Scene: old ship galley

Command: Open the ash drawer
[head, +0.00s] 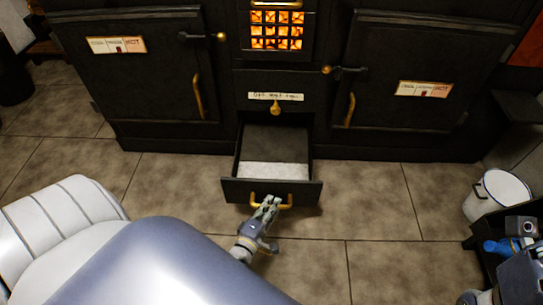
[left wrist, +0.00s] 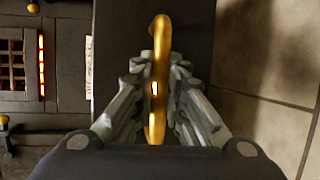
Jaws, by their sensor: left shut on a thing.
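The ash drawer (head: 234,191) is a dark metal drawer at the bottom middle of the black stove. It stands pulled well out over the floor, and pale grey ash shows inside its front half. Its brass handle (head: 287,204) is on the front face. My right gripper does not show clearly; only a bit of a grey arm is at the lower right.
The black stove (head: 217,136) has a glowing grate (head: 276,30) above the drawer and oven doors with brass handles on both sides. A white bucket (head: 497,195) and a dark stand with a blue item are at the right. Tiled floor (head: 370,205) is clear around the drawer.

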